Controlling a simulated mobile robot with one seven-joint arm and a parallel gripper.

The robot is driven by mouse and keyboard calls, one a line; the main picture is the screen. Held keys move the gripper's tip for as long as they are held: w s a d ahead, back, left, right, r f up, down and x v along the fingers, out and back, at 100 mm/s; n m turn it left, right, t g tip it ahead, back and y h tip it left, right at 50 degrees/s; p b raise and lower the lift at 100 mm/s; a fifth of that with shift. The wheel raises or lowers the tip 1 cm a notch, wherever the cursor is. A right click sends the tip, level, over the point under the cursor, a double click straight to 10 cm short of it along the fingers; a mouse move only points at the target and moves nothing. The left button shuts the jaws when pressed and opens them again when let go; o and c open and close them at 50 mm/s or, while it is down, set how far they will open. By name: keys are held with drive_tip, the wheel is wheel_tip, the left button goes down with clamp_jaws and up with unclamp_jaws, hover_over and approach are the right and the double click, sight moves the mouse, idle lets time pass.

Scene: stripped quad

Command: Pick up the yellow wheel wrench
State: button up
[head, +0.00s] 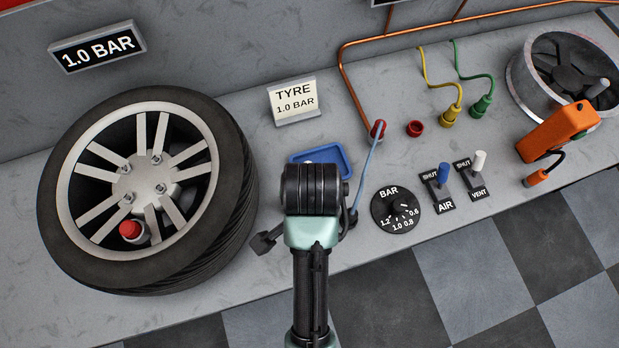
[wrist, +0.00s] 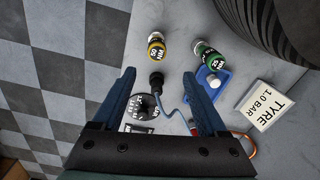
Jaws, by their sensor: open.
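The yellow wheel wrench (wrist: 157,46) shows in the wrist view as a short yellow piece with a dark, lettered end face, on the grey bench top. It lies beyond my open, empty gripper (wrist: 159,73), roughly in line with the gap between the dark blue fingers, and apart from them. A similar green wrench (wrist: 208,56) is to its right, beyond the right finger. In the head view my arm covers that part of the bench, and I cannot make out either wrench.
A black hose end (wrist: 156,80) with a blue hose shows between my fingers. A blue tray (head: 341,158) is close by. The wheel (head: 83,226) stands left; the dial (head: 382,212) and an air lever (head: 443,173) are right. A sign (head: 294,100) stands behind.

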drive_tip(key=f, duration=0.4)
drive_tip(key=s+f, duration=0.1)
drive_tip(key=f, duration=0.2)
drive_tip(key=shift+s, duration=0.1)
drive_tip(key=shift+w+a+f+p, duration=0.1)
drive_tip(key=shift+f+p, duration=0.05)
drive_tip(key=shift+f, duration=0.9)
drive_tip(key=shift+w+d+f+p, duration=0.1)
drive_tip(key=shift+w+f+p, duration=0.1)
drive_tip(key=shift+f, duration=0.8)
drive_tip(key=shift+w+a+f+p, duration=0.1)
drive_tip(key=shift+f+p, duration=0.05)
drive_tip(key=shift+f, duration=0.9)
clamp_jaws()
